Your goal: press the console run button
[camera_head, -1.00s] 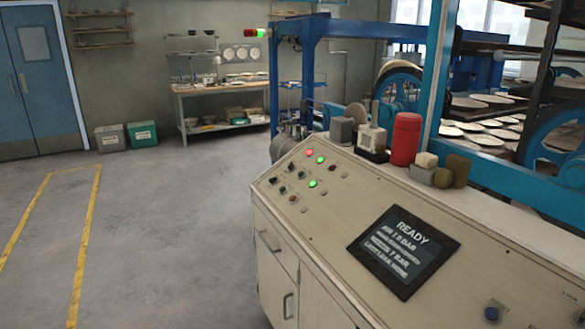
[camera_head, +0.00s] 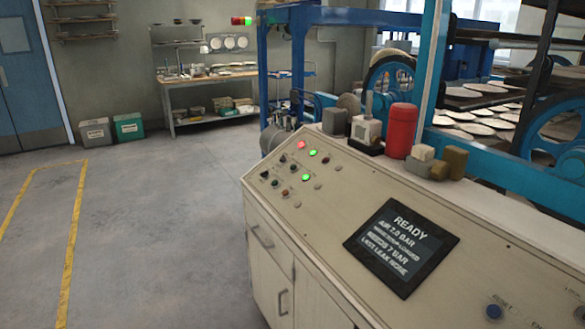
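The cream control console (camera_head: 330,216) fills the lower right of the head view. Its sloped panel has a dark screen (camera_head: 401,247) that reads READY and AIR 7.0 BAR, with smaller lines below. At the panel's left end is a cluster of small controls, with a red light (camera_head: 301,145), a green light (camera_head: 312,153) and another green light (camera_head: 306,177) lit. A blue button (camera_head: 494,311) sits near the lower right edge beside the label RESET. Labels in the cluster are too small to read, so I cannot tell which is the run button. Neither gripper shows.
A red cylinder (camera_head: 402,130) and several small blocks stand on the console's back ledge. Behind is the blue-framed dryer (camera_head: 481,146) with plates on racks. A workbench (camera_head: 208,84) and two bins (camera_head: 113,128) stand at the back. The floor to the left is clear, with yellow lines.

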